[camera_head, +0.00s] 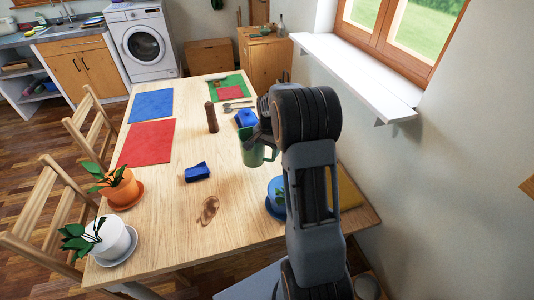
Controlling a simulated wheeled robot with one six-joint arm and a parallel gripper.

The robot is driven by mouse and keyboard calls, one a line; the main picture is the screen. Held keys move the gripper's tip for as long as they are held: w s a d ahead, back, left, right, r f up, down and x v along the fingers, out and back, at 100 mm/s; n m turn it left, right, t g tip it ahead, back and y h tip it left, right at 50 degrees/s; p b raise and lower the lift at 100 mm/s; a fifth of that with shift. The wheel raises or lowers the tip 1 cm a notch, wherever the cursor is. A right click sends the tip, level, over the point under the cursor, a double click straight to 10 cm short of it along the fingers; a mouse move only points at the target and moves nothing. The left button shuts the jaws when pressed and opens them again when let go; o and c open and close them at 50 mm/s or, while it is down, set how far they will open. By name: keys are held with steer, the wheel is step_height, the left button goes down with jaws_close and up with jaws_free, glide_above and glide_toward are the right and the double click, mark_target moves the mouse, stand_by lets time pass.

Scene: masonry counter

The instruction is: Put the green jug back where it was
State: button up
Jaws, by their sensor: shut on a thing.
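The green jug (251,153) is over the right side of the wooden table, roughly upright, partly hidden by my arm. My gripper (261,138) is shut on the jug at its upper part; the fingers are mostly hidden behind my wrist. I cannot tell whether the jug's base touches the table.
A brown mill (211,117) and a blue object (245,118) stand near the jug. A blue block (197,173), an orange plant pot (121,189), a white pot (112,239) and a blue pot (275,199) are nearer. Blue (152,105) and red (146,143) mats lie left.

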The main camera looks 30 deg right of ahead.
steer(key=w+d+f, duration=0.1)
steer(key=w+f, duration=0.2)
steer(key=f, duration=0.3)
steer(key=shift+f+p, duration=0.25)
steer(key=shift+p, duration=0.15)
steer(key=shift+d+f, duration=0.1)
steer(key=shift+f, duration=0.15)
steer(key=o, duration=1.6)
steer(key=shift+s, duration=0.1)
steer(key=shift+o, duration=0.2)
